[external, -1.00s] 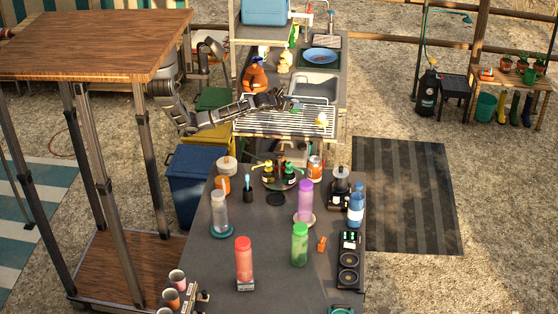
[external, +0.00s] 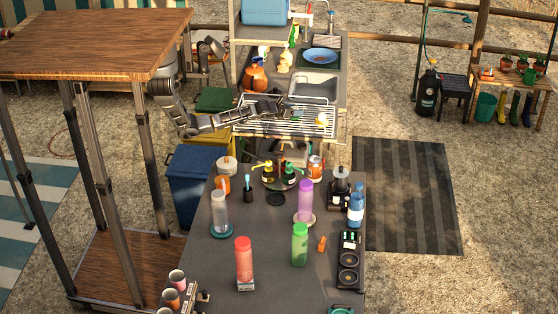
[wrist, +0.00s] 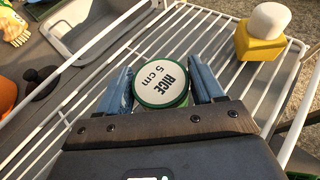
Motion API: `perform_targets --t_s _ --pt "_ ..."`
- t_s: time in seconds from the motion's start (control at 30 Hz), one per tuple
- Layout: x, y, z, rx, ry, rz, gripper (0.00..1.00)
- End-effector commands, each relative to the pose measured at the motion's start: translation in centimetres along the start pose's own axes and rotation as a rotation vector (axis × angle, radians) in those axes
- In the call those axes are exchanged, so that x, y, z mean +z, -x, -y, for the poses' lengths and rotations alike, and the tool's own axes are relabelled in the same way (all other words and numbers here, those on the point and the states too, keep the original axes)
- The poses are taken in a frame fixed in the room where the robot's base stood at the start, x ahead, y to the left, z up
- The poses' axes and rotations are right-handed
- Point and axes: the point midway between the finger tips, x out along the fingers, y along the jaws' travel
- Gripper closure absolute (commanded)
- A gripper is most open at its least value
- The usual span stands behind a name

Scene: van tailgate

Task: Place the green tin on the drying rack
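The green tin (wrist: 160,84) has a pale lid marked "RICE 5 cm" and a green rim in the wrist view. My gripper (wrist: 161,88) has one blue-grey finger on each side of the tin, both appearing to touch it. The white wire drying rack (wrist: 93,47) lies below the tin; in the external view the rack (external: 262,128) is on the counter by the sink. There my gripper (external: 284,109) is low over the rack's middle, and the tin is hard to make out. I cannot tell whether the tin's base touches the wires.
A yellow block with a white top (wrist: 262,36) stands on the rack to the right. The sink (external: 315,88), a blue bowl (external: 321,55) and an orange-brown jug (external: 254,78) are behind. Rack wires around the tin look free. A table with several bottles (external: 300,244) is in front.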

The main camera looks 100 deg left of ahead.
Motion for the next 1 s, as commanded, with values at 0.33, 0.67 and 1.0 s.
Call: perform_targets --t_s 0.33,0.67,1.0 --pt "0.0 0.0 0.0 0.0 0.0 0.0 0.1" --pt "0.1 1.2 -0.1 0.001 0.002 -0.001 0.1" --pt "0.2 6.0 -0.2 0.002 0.005 0.001 0.1"
